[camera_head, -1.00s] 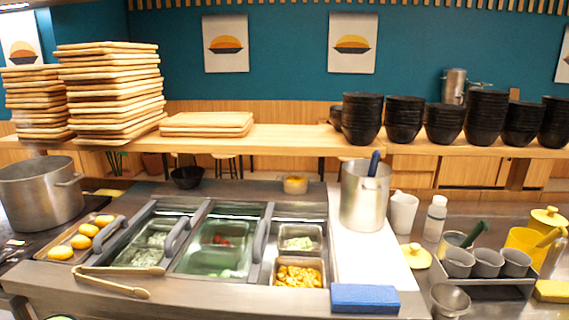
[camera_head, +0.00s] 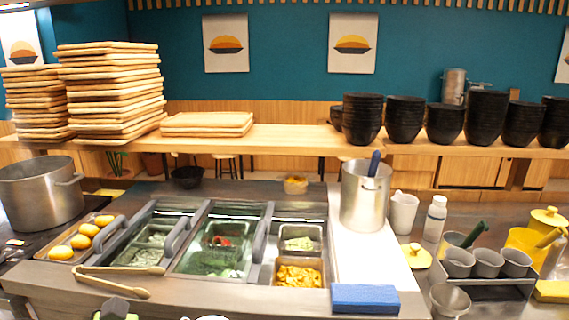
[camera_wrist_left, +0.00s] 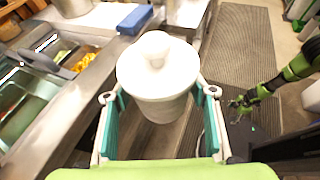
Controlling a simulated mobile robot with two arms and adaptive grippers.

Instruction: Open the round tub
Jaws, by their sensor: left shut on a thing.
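The round tub (camera_wrist_left: 158,108) is white, with a white knobbed lid (camera_wrist_left: 150,68) on its top, in the left wrist view. My left gripper (camera_wrist_left: 158,95) is shut on the tub, with one finger on each side. The tub is held in front of the counter, above the dark floor. In the head view only a small white edge (camera_head: 212,318) shows at the bottom, probably the lid. My right gripper (camera_wrist_left: 240,105) is at the right in the left wrist view, apart from the tub. Its fingers are too small and dark to read.
The steel counter holds topping pans (camera_head: 298,274), tongs (camera_head: 112,270), a blue sponge (camera_head: 365,298) and a tall pot (camera_head: 364,200). A caddy with grey cups (camera_head: 486,262) stands at the right. The floor mat (camera_wrist_left: 240,50) beside the counter looks clear.

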